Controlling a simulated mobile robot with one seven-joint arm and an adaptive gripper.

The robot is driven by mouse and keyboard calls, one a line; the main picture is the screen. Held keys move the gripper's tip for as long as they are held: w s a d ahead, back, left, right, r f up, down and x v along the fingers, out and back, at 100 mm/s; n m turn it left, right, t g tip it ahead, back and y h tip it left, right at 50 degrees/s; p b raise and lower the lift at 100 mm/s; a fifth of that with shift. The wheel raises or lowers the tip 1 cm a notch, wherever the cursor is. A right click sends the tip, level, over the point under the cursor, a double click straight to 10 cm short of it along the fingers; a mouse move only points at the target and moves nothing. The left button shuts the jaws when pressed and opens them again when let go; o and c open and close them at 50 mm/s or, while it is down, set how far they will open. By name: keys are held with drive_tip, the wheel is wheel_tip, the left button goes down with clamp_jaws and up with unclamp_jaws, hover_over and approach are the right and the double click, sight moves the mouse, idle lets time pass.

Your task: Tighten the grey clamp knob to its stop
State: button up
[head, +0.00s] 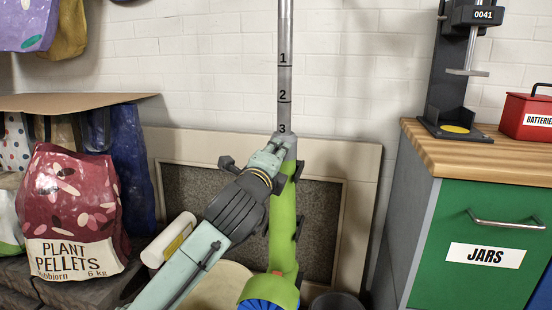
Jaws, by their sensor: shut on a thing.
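An upright grey pole (285,60) marked 1, 2 and 3 goes down into a green tube (285,225) in the middle of the head view. A grey collar (291,142) is at the top of the tube, just below the mark 3. My gripper (281,147) reaches up from the lower left to this collar. Its fingers are shut on the grey clamp knob at the collar's left side. The knob is mostly hidden behind the fingers, so its turn and its stop cannot be seen.
A framed dark panel (338,180) stands behind the tube. A green cabinet (478,245) with a wooden top is at the right, bearing a dark press stand (446,90) and a red box (526,112). A plant pellets bag (72,205) is at the left.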

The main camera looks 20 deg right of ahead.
drive_tip(key=shift+m, duration=0.6)
drive_tip(key=o, duration=1.1)
drive_tip(key=shift+o, duration=0.2)
drive_tip(key=v, duration=1.2)
